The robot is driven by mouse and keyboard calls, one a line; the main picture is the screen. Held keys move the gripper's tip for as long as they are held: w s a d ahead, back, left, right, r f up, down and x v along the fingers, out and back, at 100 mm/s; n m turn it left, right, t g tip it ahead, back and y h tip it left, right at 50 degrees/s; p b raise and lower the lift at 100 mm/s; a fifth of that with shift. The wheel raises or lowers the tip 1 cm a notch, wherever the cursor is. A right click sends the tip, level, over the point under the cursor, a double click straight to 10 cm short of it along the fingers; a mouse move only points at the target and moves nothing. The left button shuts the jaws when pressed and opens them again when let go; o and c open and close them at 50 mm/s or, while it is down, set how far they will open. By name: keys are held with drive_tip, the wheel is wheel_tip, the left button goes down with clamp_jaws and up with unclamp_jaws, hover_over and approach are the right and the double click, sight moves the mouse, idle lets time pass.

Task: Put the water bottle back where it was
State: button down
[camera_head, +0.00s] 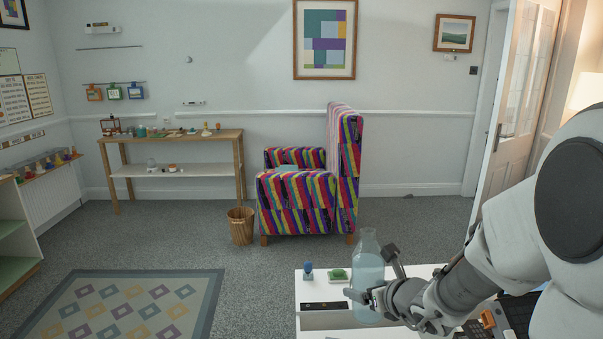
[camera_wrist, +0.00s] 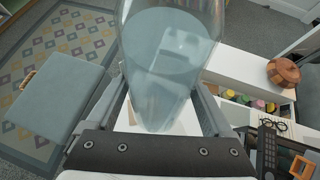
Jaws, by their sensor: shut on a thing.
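The water bottle (camera_head: 367,262) is a clear, bluish bottle with a narrow neck, upright in the head view. My gripper (camera_head: 375,290) is shut on it, with the fingers at its lower part. In the wrist view the bottle (camera_wrist: 170,60) fills the upper middle, between the two fingers of my gripper (camera_wrist: 168,110). The bottle is in front of the white table (camera_head: 312,320). I cannot tell whether its base touches the tabletop.
On the white table are a small blue-topped item (camera_head: 308,270), a green item (camera_head: 338,275) and a dark strip (camera_head: 325,306). The wrist view shows a brown lidded pot (camera_wrist: 284,72), glasses (camera_wrist: 273,125) and a dark remote (camera_wrist: 267,150). A striped armchair (camera_head: 300,190) stands beyond.

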sight(377, 265)
wheel_tip(377, 265, up, 6)
drive_tip(key=p, duration=0.5)
drive_tip(key=shift+r, duration=0.2)
